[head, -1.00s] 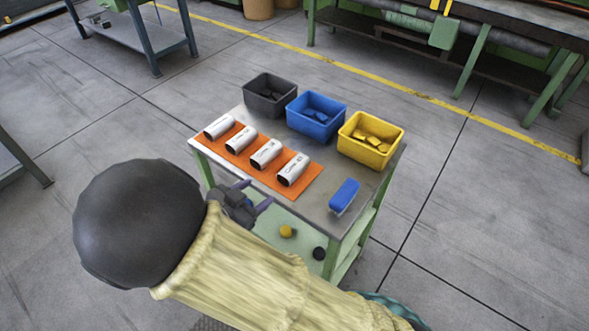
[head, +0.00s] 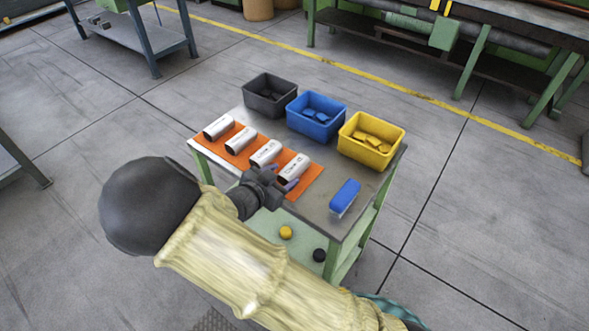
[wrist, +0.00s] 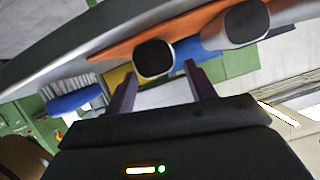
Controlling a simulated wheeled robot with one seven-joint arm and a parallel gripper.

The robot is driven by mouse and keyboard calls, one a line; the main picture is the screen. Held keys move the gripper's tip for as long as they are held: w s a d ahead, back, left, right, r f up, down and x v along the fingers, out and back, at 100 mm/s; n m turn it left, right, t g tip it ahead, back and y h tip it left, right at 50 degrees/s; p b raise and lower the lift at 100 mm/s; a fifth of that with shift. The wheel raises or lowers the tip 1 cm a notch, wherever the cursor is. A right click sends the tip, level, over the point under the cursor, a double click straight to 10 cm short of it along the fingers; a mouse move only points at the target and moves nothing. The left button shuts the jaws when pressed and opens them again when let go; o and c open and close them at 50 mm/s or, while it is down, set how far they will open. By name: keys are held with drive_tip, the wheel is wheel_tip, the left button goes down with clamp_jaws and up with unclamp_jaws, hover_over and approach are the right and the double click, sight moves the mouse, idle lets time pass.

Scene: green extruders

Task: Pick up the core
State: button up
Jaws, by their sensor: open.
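Several white cylindrical cores lie side by side on an orange mat (head: 310,187) on a small table. The rightmost core (head: 294,167) is nearest my gripper (head: 281,178). Another core (head: 265,153) lies just left of it. My gripper is open at the mat's front edge, its fingers toward the rightmost core. In the wrist view that core's dark end (wrist: 153,60) shows between and just beyond the fingertips (wrist: 160,72). A second core (wrist: 240,27) is at upper right there. I cannot tell whether the fingers overlap the core.
A black bin (head: 269,103), a blue bin (head: 315,127) and a yellow bin (head: 370,150) stand along the table's back; the blue and yellow ones hold parts. A blue brush (head: 344,196) lies at right. Yellow (head: 286,232) and black (head: 319,255) round items are on the lower shelf.

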sight(291, 172)
drive_tip(key=shift+w+d+f, duration=0.1)
drive_tip(key=shift+d, duration=0.1)
drive_tip(key=x, duration=0.3)
drive_tip(key=shift+a+f, duration=0.1)
drive_tip(key=shift+f, duration=0.1)
drive_tip(key=shift+w+d+f, duration=0.15)
drive_tip(key=shift+w+d, duration=0.2)
drive_tip(key=shift+c, duration=0.2)
drive_tip(key=shift+w, duration=0.1)
drive_tip(key=c, duration=1)
drive_tip(key=shift+o, duration=0.2)
